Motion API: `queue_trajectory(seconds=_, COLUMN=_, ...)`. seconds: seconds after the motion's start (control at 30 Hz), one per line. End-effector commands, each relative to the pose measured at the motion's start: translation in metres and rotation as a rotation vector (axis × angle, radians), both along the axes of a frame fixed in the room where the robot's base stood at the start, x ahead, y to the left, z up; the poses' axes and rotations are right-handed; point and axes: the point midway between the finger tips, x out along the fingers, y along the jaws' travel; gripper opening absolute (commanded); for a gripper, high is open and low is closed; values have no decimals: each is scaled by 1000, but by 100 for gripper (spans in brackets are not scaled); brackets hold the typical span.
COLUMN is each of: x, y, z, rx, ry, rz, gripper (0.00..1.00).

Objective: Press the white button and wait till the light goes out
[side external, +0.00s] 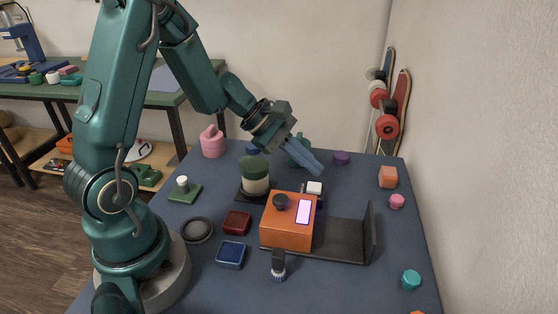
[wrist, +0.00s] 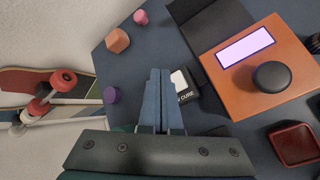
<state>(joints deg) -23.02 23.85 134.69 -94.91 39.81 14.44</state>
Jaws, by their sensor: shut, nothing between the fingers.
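The white button (side external: 314,187) sits on a small black housing behind the orange box (side external: 287,226). In the wrist view the button (wrist: 179,80) shows just right of my fingertips, on a black housing with white lettering ending in "CURE", partly hidden by the fingers. My gripper (side external: 318,171) is shut and empty, angled down above and near the button; its blue fingers (wrist: 159,74) are together. I cannot tell whether they touch the button. The light is a pale white panel with a violet rim (side external: 303,212) on the orange box; it looks lit, also in the wrist view (wrist: 245,47).
A black knob (wrist: 271,77) stands on the orange box. A dark bracket (side external: 345,240) with an upright plate is to its right. A green-topped jar (side external: 255,180), a dark red tray (side external: 237,222) and a blue tray (side external: 231,254) stand left.

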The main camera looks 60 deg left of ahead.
Motion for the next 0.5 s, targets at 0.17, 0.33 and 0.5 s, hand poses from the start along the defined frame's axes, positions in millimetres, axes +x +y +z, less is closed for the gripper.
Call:
queue_trajectory(seconds=0.17, x=1, y=1, z=19, rx=4, ry=-5, rz=2, gripper=0)
queue_trajectory(seconds=0.33, x=0, y=1, z=33, rx=3, ry=-3, rz=0, gripper=0)
queue_trajectory(seconds=0.5, x=0, y=1, z=37, rx=2, ry=0, rz=2, gripper=0)
